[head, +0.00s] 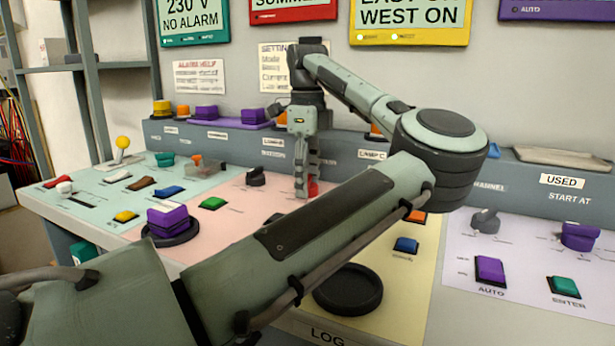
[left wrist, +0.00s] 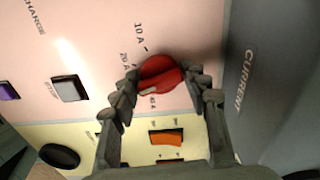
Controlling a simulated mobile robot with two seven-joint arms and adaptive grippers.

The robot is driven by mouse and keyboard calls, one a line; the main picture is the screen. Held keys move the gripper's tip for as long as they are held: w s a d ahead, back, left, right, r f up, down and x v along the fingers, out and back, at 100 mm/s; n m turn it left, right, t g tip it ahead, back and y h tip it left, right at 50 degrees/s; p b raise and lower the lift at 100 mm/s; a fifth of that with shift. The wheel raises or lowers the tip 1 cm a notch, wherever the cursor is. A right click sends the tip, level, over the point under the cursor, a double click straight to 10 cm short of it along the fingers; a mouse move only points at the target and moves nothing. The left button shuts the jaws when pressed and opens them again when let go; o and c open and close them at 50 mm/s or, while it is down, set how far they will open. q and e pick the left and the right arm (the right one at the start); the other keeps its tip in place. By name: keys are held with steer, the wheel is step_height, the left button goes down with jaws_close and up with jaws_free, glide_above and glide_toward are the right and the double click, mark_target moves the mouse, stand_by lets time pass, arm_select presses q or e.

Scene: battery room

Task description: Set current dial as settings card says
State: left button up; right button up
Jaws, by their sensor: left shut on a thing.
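The current dial is a red knob (left wrist: 160,72) on the pink panel, with the word CURRENT on the grey ledge beside it. In the left wrist view, 10 A, 20 A and a partly covered third label surround it. Its pale mark lies at its lower-left edge; I cannot tell exactly which value it marks. My left gripper (left wrist: 162,84) is shut on the knob, with one finger on each side. In the head view this gripper (head: 306,190) points down, and only a little red (head: 314,187) shows. The settings card (head: 272,68) hangs behind, partly hidden by my arm. My right gripper is not in view.
A black knob (head: 255,176) and a green switch (head: 212,203) share the pink panel. My left arm crosses over the console. The grey ledge (head: 345,148) stands close behind the dial.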

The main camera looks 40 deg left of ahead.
arm_select(q)
steer(key=shift+n, duration=0.6)
steer(key=shift+a, duration=0.1)
steer(key=o, duration=1)
step_height(320, 180, up, 12)
steer(key=shift+r, duration=0.1)
stand_by(0.3)
